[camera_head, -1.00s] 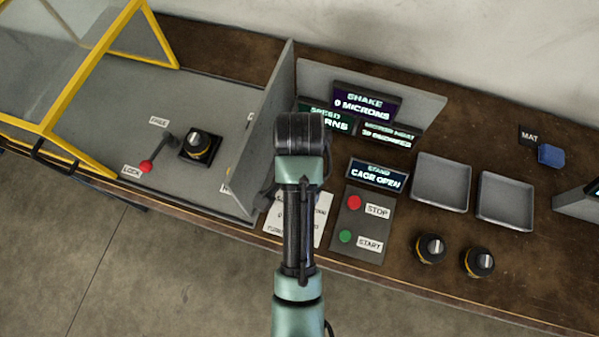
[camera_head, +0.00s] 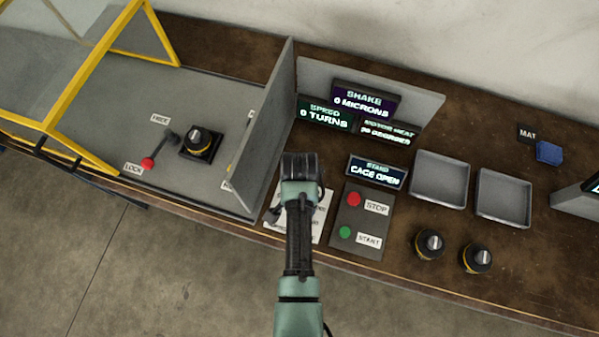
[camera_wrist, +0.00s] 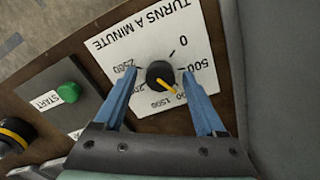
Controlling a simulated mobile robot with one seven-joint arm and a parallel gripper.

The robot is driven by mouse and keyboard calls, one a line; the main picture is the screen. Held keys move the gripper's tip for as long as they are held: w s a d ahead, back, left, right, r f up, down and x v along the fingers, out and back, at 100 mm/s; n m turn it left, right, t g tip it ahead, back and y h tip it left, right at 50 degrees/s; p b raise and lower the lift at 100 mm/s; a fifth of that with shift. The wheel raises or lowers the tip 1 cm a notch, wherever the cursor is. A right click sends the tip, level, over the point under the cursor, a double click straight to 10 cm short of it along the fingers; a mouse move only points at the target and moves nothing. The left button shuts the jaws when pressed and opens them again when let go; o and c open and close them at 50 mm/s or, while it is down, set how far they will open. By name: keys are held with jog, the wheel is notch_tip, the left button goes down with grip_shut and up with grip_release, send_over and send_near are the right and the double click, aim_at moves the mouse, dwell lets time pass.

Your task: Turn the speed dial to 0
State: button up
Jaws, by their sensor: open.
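The speed dial (camera_wrist: 159,74) is a dark round knob with a yellow pointer on a white plate (camera_wrist: 115,55) marked "TURNS A MINUTE". Its pointer is directed to the lower right in the wrist view, between the partly hidden mark after 500 and the 1500 mark. The 0 mark (camera_wrist: 184,41) is at the upper right of the knob. My gripper (camera_wrist: 162,73) is open, with one blue finger on each side of the knob; I cannot tell whether they touch it. In the head view my arm hides the dial, and part of its white plate (camera_head: 312,228) shows.
The stop button (camera_head: 354,199) and green start button (camera_head: 345,232) are on a panel right of the plate. A grey upright wall (camera_head: 268,125) stands to the left. The speed display (camera_head: 325,116) reads 0 turns; the stand display (camera_head: 376,172) reads cage open.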

grip_shut()
jog(key=shift+n, duration=0.3)
jog(key=n+p, duration=0.2)
jog(key=n, duration=0.2)
jog(key=shift+r, duration=0.1)
jog(key=n+p, duration=0.1)
jog(key=n, duration=0.4)
jog(key=shift+n, duration=0.4)
jog(key=n+p, duration=0.1)
jog(key=n, duration=0.3)
jog(key=shift+n, duration=0.3)
jog(key=n, duration=0.4)
jog(key=shift+n+p, duration=0.4)
